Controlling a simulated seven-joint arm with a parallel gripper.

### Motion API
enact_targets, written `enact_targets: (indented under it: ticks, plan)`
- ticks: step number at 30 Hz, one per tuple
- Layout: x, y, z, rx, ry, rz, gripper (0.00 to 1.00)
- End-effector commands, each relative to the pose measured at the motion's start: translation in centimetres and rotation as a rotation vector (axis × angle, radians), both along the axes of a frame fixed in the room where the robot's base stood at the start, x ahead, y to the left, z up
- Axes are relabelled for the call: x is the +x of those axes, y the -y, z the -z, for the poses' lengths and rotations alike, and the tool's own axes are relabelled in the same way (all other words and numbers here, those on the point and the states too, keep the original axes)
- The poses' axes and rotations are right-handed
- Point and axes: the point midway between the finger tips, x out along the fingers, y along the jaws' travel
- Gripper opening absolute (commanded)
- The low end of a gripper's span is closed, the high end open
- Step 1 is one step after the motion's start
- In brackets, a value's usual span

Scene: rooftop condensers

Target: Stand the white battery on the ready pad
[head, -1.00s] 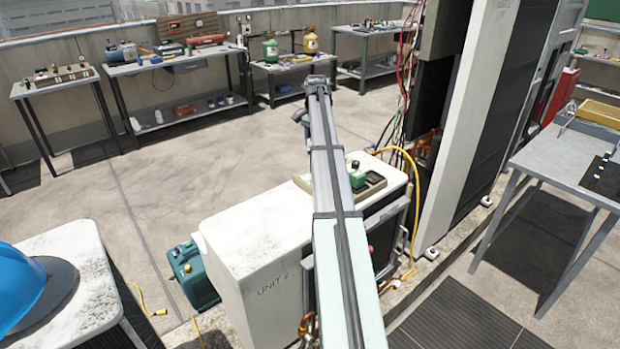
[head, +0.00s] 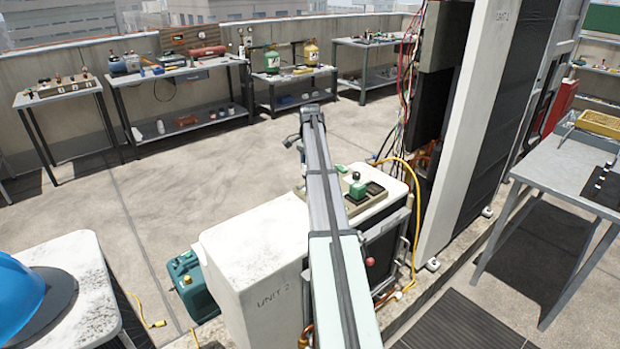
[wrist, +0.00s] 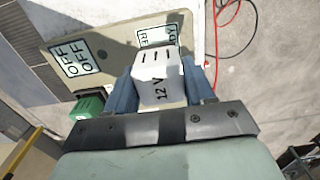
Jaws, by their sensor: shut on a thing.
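In the wrist view the white battery (wrist: 158,80), marked 12 V, is between the two blue fingers of my gripper (wrist: 161,92), which is shut on it. Just beyond the battery is the ready pad (wrist: 152,38), a white label partly covered by the battery. Whether the battery touches the board or hangs above it I cannot tell. The beige board (wrist: 112,42) also carries a white label reading OFF OFF (wrist: 76,62). In the head view my arm hides the battery and most of the gripper.
A green block (wrist: 88,106) is left of the gripper; in the head view a green block with a dark knob (head: 357,187) stands on the board on the unit. Red cables (wrist: 228,14) and a yellow cable (head: 408,172) run nearby. A teal can (head: 190,285) stands beside the unit.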

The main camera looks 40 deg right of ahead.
Motion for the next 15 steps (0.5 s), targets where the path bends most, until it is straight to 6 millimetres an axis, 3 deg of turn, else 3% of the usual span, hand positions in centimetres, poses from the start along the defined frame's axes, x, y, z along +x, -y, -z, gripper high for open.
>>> enact_targets:
  ticks: [12,15]
  plan:
    - [0.0,0.0,4.0,0.001,-0.001,-0.001,0.09]
    - [0.0,0.0,4.3,0.0,0.0,-0.001,0.09]
